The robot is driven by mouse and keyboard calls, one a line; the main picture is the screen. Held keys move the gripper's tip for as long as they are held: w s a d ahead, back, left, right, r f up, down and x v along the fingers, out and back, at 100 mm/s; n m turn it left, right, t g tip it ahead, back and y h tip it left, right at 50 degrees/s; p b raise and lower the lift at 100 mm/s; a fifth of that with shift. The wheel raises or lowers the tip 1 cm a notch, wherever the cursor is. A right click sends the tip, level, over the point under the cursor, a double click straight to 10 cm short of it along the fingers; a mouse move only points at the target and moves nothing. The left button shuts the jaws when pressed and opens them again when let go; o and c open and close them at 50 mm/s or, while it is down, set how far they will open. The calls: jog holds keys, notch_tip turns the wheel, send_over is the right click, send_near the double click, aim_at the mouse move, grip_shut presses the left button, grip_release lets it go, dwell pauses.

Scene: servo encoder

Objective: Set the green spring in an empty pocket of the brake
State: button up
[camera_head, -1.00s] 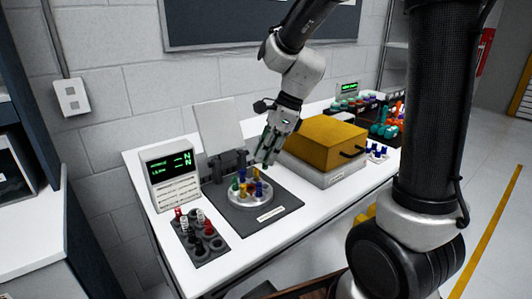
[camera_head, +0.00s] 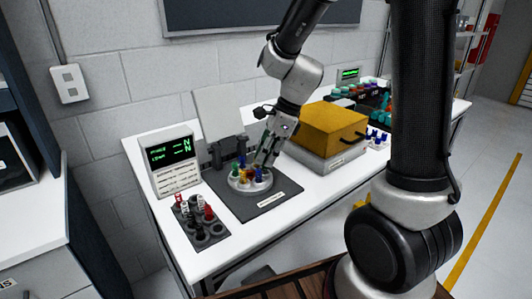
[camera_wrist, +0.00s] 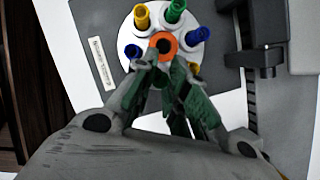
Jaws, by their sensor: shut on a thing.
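The brake (camera_head: 247,188) is a round pale disc on a dark mat, with several coloured springs standing around it. In the wrist view the disc (camera_wrist: 184,32) carries a green spring (camera_wrist: 173,10), yellow and blue springs and an orange ring (camera_wrist: 163,44) at its middle. My gripper (camera_head: 264,161) is just above the disc's right side, pointing down; in the wrist view its fingertips (camera_wrist: 165,68) lie over the disc's near edge. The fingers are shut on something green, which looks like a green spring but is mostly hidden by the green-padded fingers. I cannot tell whether it touches a pocket.
A display box (camera_head: 172,163) stands left of the mat (camera_head: 274,207). A dark rack (camera_head: 205,232) with red and pale pieces is at the front left. A yellow box (camera_head: 333,129) stands close to the right of my gripper. A grey upright fixture (camera_head: 219,113) is behind the disc.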

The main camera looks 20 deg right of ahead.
jog(key=shift+f, duration=0.2)
jog(key=shift+f, duration=0.45)
jog(key=shift+f, duration=0.35)
dwell(0.4)
jog(key=o, duration=0.9)
jog(key=shift+r, duration=3)
